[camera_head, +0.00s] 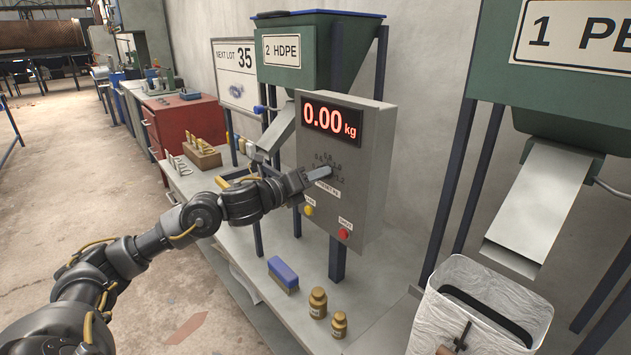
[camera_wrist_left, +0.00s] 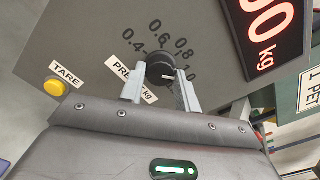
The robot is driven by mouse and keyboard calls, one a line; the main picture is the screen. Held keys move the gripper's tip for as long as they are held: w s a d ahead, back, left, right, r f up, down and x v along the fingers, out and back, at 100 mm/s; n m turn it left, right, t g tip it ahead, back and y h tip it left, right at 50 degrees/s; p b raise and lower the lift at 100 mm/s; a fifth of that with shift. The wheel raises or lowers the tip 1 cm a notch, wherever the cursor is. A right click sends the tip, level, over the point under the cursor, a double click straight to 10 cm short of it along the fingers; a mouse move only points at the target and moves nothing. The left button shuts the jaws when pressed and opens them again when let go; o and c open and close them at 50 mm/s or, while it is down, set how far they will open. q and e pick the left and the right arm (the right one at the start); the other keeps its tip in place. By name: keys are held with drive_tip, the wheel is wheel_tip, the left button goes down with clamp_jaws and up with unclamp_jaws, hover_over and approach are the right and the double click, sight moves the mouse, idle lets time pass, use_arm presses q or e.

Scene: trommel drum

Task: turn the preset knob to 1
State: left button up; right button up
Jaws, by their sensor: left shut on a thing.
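The grey scale box (camera_head: 365,165) has a red display reading 0.00 kg. Its preset dial has printed numbers, and 0.4, 0.6 and 0.8 are legible in the left wrist view. The dark round preset knob (camera_wrist_left: 159,66) sits below those numbers, with a short pale mark on it toward the right in that view. My left gripper (camera_head: 326,173) reaches the dial from the left and is shut on the knob. The wrist view shows its two fingers (camera_wrist_left: 160,78) on either side of the knob. In the head view the gripper hides most of the knob. My right gripper is not in view.
A yellow TARE button (camera_wrist_left: 54,88) and a red button (camera_head: 343,234) are on the same panel. Brass weights (camera_head: 318,303) and a blue-topped block (camera_head: 283,274) stand on the bench below. A white-lined bin (camera_head: 480,290) is at right, under a chute (camera_head: 540,205).

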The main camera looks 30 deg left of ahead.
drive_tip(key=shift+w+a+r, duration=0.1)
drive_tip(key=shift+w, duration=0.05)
use_arm(q)
drive_tip(key=o, duration=1)
